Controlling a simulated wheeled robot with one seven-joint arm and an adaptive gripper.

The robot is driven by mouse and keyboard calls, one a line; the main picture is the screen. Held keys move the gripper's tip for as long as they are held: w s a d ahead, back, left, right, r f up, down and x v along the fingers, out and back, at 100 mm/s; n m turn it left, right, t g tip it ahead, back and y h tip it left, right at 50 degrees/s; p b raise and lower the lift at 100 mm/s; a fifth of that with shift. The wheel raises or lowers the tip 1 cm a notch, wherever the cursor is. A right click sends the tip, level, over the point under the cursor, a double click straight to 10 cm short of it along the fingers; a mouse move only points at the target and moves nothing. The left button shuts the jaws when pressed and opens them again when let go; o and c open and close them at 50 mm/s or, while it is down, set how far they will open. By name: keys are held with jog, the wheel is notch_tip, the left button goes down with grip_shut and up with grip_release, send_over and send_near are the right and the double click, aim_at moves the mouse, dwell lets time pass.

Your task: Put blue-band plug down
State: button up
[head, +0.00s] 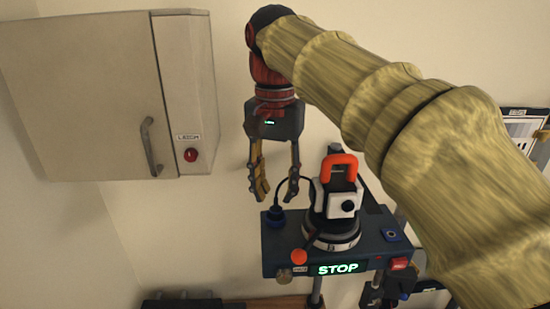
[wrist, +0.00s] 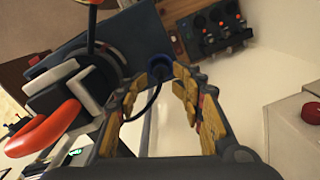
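The blue-band plug (head: 276,215) is a dark plug with a blue ring at its base. It stands at the left end of the dark blue bench top (head: 280,246), and a black cable runs from it towards the instrument. In the wrist view, the plug (wrist: 159,67) shows beyond the fingertips, with the cable curving below it. My gripper (head: 274,196) points down just above the plug, with its fingers apart and nothing visible between them. In the wrist view, my gripper (wrist: 160,86) also shows a gap between its yellow-padded fingers. Whether the plug is fully seated is hidden.
A white and black instrument (head: 337,212) with an orange handle (head: 340,163) stands close right of my gripper. A wall cabinet (head: 90,95) is at left. Space between them is open.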

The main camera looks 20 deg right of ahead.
aim_at(275, 210)
notch_tip(275, 210, up, 8)
jog(key=shift+f, duration=0.1)
dwell(0.7)
